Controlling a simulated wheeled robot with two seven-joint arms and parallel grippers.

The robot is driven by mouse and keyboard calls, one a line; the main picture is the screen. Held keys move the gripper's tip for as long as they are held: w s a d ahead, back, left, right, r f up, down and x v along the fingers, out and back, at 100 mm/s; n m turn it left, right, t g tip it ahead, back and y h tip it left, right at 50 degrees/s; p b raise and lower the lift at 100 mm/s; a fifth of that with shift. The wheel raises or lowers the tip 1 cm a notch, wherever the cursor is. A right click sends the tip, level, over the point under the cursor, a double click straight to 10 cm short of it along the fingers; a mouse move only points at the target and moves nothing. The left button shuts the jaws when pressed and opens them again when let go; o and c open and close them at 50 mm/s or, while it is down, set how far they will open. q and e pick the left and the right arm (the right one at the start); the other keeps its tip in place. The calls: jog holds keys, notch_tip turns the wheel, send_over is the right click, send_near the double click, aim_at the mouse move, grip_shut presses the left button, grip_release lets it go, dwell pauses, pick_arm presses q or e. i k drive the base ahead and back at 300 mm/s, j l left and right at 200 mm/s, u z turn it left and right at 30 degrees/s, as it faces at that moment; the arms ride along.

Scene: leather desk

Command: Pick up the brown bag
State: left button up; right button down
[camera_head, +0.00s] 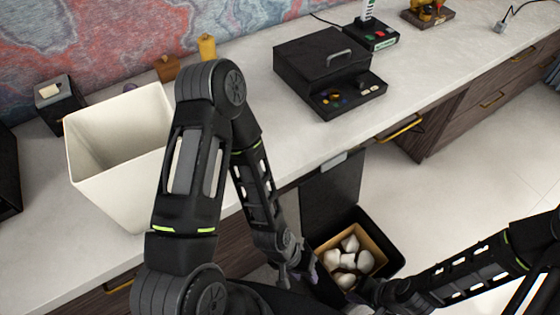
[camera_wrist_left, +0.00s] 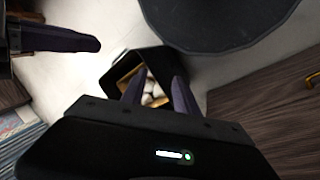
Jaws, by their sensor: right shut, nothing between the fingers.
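The brown bag (camera_head: 374,237) sits open inside a black bin (camera_head: 393,262) at the lower middle of the head view, with several white crumpled pieces in it. The bag also shows small in the left wrist view (camera_wrist_left: 127,72), beyond the fingers. My left gripper (camera_wrist_left: 157,92) is open, its two dark fingers apart with the bag in line between them; contact cannot be told. In the head view my left gripper (camera_head: 312,274) hangs at the bin's left side. My right gripper is shut and empty; its purple finger (camera_wrist_left: 60,38) shows at the upper left of the left wrist view.
A light counter (camera_head: 270,160) runs above the bin. A white open container (camera_head: 115,170) stands on it at left, and a black box with a handle (camera_head: 320,65) farther back. A dark upright panel (camera_head: 332,195) stands behind the bin. The floor (camera_head: 440,190) to the right is clear.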

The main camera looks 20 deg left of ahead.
aim_at(352, 254)
jog(key=u, duration=0.45)
jog(key=k+l, duration=0.2)
jog(key=l, duration=0.2)
jog(key=k+l, duration=0.25)
jog(key=l, duration=0.15)
jog(key=z, duration=2.75)
jog(key=k+j, duration=0.95)
jog(key=j, duration=0.1)
